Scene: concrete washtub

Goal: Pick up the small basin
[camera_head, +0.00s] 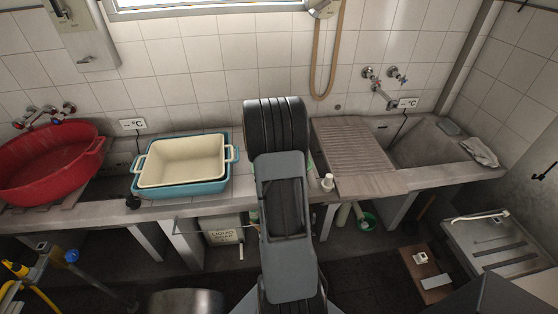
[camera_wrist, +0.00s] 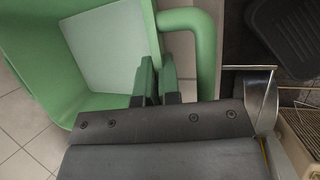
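A light green basin (camera_wrist: 80,60) with a thick rounded handle (camera_wrist: 208,50) fills the upper left of the wrist view. In the head view only a sliver of green (camera_head: 311,160) shows beside my arm, which hides the rest. My gripper (camera_wrist: 158,78) is at the basin's side, between its inner floor and the handle. The two dark fingers are close together, one on each side of the basin wall as seen from above. Whether they press on the wall cannot be seen. In the head view my own arm hides the gripper.
A cream basin (camera_head: 183,158) sits nested in a teal basin (camera_head: 178,187) on the counter to the left. A large red basin (camera_head: 50,160) stands at far left. A ribbed washboard slab (camera_head: 357,155) and a concrete sink (camera_head: 430,142) lie to the right.

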